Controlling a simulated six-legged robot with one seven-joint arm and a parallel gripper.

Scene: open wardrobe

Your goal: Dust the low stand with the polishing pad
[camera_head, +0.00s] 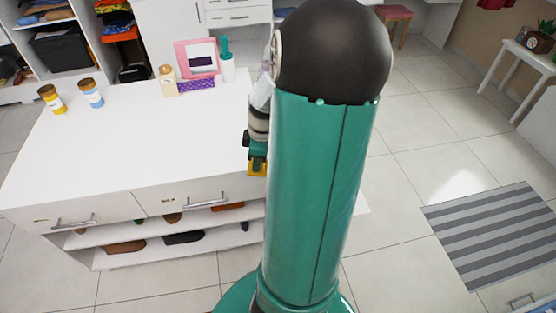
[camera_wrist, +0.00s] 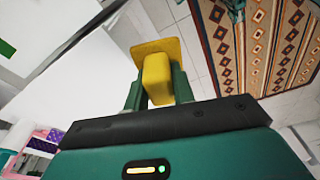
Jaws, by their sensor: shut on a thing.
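The polishing pad is yellow, a flat plate with a block-shaped grip; it shows in the wrist view (camera_wrist: 157,75) and, small, in the head view (camera_head: 257,170). My gripper (camera_head: 257,156) is shut on the block, with a green finger on each side. In the head view it hangs at the right part of the white low stand (camera_head: 130,135), which has drawers in front and open shelves below. The pad appears in front of the stand's right part; whether it touches the stand cannot be told. My arm hides the stand's right end.
On the stand are two jars (camera_head: 91,93), a cream bottle (camera_head: 167,81), a pink frame (camera_head: 196,55), a purple box (camera_head: 196,84) and a teal-topped bottle (camera_head: 227,62). Shoes fill the shelves. A striped rug (camera_head: 490,230) lies right; a patterned rug (camera_wrist: 255,45) shows in the wrist view.

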